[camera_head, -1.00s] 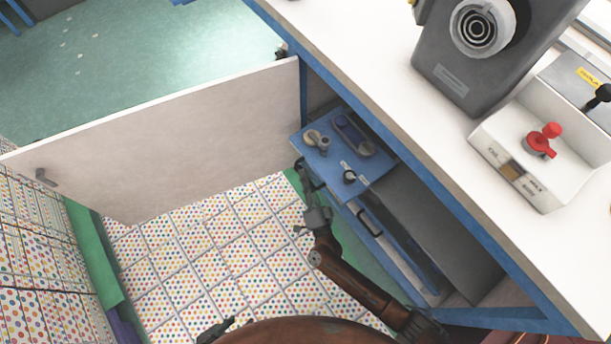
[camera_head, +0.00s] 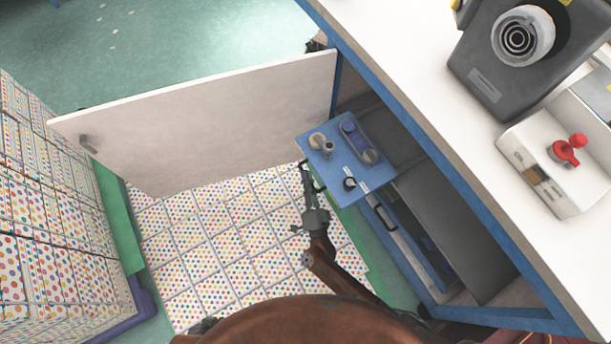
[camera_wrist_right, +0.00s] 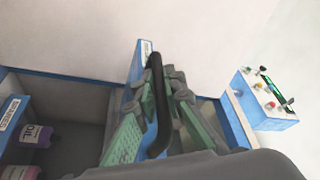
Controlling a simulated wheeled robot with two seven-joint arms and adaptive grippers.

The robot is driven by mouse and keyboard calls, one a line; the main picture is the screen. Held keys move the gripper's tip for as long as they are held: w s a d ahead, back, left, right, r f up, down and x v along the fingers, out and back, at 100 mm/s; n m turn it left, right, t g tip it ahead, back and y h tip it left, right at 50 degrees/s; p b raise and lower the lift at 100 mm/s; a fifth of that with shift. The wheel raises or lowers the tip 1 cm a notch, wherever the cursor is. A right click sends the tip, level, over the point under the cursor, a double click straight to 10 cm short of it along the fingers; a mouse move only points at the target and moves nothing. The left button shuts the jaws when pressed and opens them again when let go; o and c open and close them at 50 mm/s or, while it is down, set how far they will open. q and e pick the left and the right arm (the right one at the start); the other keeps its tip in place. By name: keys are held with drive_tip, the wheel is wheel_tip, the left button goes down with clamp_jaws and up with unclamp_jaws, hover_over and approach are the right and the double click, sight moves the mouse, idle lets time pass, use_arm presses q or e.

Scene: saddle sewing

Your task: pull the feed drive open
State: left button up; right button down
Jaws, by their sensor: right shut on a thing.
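The feed drive is a blue-topped drawer unit (camera_head: 335,168) with knobs and a dark oval part on it, in the head view. It sticks out of the cabinet under the white worktop, past the cabinet's front edge. My right gripper (camera_head: 307,178) is at its front. In the right wrist view the green-padded fingers (camera_wrist_right: 166,88) are shut around the black bar handle (camera_wrist_right: 157,112) on the blue front. A dark piece at the bottom edge of the head view (camera_head: 203,327) may be my left gripper; its fingers cannot be made out.
The cabinet's white door (camera_head: 215,120) stands wide open at left. A second drawer with a dark handle (camera_head: 384,218) sits lower in the cabinet. Stacked dotted boxes (camera_head: 55,210) stand at left. Dotted tiled floor (camera_head: 240,235) lies clear between.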

drive_tip(key=c, duration=2)
unclamp_jaws()
drive_tip(key=shift+d, duration=0.1)
drive_tip(key=v, duration=1.2)
